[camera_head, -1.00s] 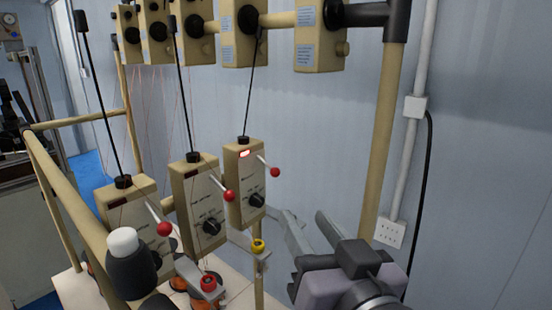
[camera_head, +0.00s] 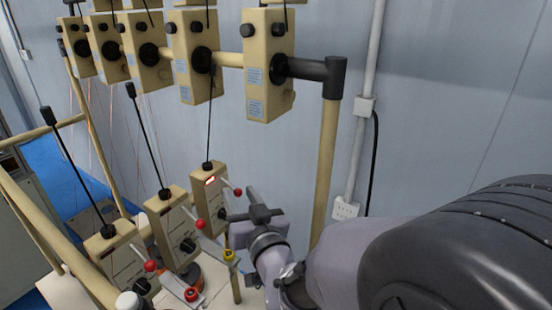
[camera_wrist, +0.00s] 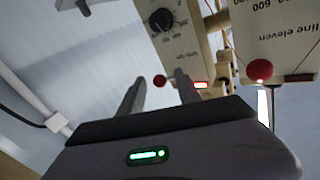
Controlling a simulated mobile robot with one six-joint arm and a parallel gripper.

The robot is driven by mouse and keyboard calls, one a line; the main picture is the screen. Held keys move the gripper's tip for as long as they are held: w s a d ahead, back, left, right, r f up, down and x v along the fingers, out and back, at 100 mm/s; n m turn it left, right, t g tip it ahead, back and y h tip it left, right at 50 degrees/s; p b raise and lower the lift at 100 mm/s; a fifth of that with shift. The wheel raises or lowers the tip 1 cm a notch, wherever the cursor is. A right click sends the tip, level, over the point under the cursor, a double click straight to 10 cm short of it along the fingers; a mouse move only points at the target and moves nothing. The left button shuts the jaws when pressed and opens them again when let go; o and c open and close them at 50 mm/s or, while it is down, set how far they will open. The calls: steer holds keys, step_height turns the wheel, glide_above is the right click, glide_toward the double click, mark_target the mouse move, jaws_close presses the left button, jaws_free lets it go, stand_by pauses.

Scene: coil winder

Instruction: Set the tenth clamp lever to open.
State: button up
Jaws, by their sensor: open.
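The control box with the lit red display (camera_head: 210,181) is the rightmost of three on the stand. In the wrist view this box (camera_wrist: 170,30) shows a dial, a label too small to read and the lit display. Its lever has a red ball (camera_head: 238,192) sticking out to the right. My gripper (camera_head: 240,204) is open and empty, close to this lever. In the wrist view the red ball (camera_wrist: 159,81) appears between the two fingers, with no visible contact. The neighbouring box, marked "line eleven" (camera_wrist: 275,30), has its own red ball (camera_wrist: 260,70).
Two more lever boxes (camera_head: 175,230) stand to the left. A yellow knob (camera_head: 229,255) and a red knob (camera_head: 191,294) sit low in front. A tan post (camera_head: 325,165) rises to the right. Tan boxes (camera_head: 270,65) on a rail and thin black rods stand above.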

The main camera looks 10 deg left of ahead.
steer(key=shift+c, duration=0.2)
steer(key=shift+a, duration=0.1)
jaws_close()
steer(key=shift+r, duration=0.15)
step_height(320, 180, up, 6)
steer(key=n+g+h+p, duration=0.2)
steer(key=h+p, duration=0.1)
steer(key=p, duration=0.9)
steer(key=n+g+h+p, duration=0.2)
steer(key=g+h+p, duration=0.1)
steer(key=p, duration=0.9)
steer(key=shift+a+g, duration=0.1)
steer(key=shift+g, duration=0.2)
steer(key=shift+f+p, duration=0.25)
steer(key=shift+p, duration=0.35)
steer(key=shift+f, duration=0.1)
